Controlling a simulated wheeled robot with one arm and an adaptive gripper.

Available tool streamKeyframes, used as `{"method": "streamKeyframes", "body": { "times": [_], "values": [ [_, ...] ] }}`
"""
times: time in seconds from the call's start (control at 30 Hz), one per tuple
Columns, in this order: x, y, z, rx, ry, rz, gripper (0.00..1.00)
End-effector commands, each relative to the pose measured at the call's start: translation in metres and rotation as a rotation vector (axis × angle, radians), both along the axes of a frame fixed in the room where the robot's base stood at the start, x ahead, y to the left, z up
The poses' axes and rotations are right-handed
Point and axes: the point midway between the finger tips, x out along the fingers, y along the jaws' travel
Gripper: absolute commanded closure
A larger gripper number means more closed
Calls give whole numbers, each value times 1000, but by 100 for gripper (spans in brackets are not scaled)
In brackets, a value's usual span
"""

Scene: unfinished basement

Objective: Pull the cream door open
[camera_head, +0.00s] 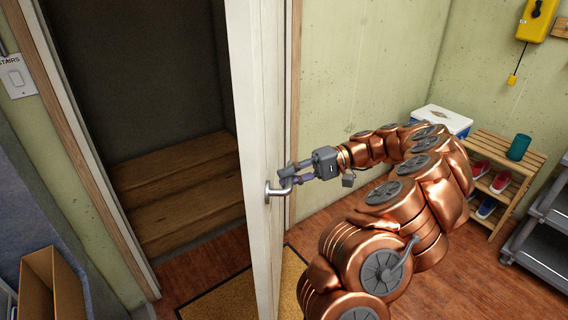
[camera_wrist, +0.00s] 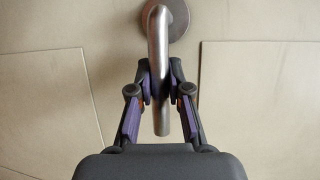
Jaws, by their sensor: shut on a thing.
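The cream door (camera_head: 258,120) stands ajar in the head view, seen nearly edge-on, with a dark stairwell and wooden steps showing to its left. A metal lever handle (camera_head: 279,188) sits on the door. My gripper (camera_head: 290,177) is shut on this handle at the right side of the door. In the wrist view, the handle (camera_wrist: 158,60) runs down from its round plate between the two fingers of my gripper (camera_wrist: 160,88). The cream door face (camera_wrist: 240,90) fills the background there. The hinges are not clearly visible.
Wooden steps (camera_head: 180,185) lie through the doorway. A tan mat (camera_head: 292,280) lies on the floor by the door. A wooden shoe rack (camera_head: 512,160), a white-topped cooler (camera_head: 440,119) and a grey shelf cart (camera_head: 545,225) stand at the right. A cardboard box (camera_head: 52,285) is at lower left.

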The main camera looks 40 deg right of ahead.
Motion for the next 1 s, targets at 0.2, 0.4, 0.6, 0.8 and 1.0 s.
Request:
{"method": "streamKeyframes", "body": {
  "times": [0.2, 0.4, 0.6, 0.8, 1.0],
  "values": [
    [-2, -5, 2, 1, 4, 29, 100],
    [-3, -6, 0, 0, 1, 42, 100],
    [-3, -7, 0, 0, -1, 45, 100],
    [-3, -7, 0, 1, -1, 44, 100],
    [-3, -7, 0, 1, -1, 44, 67]
  ]
}}
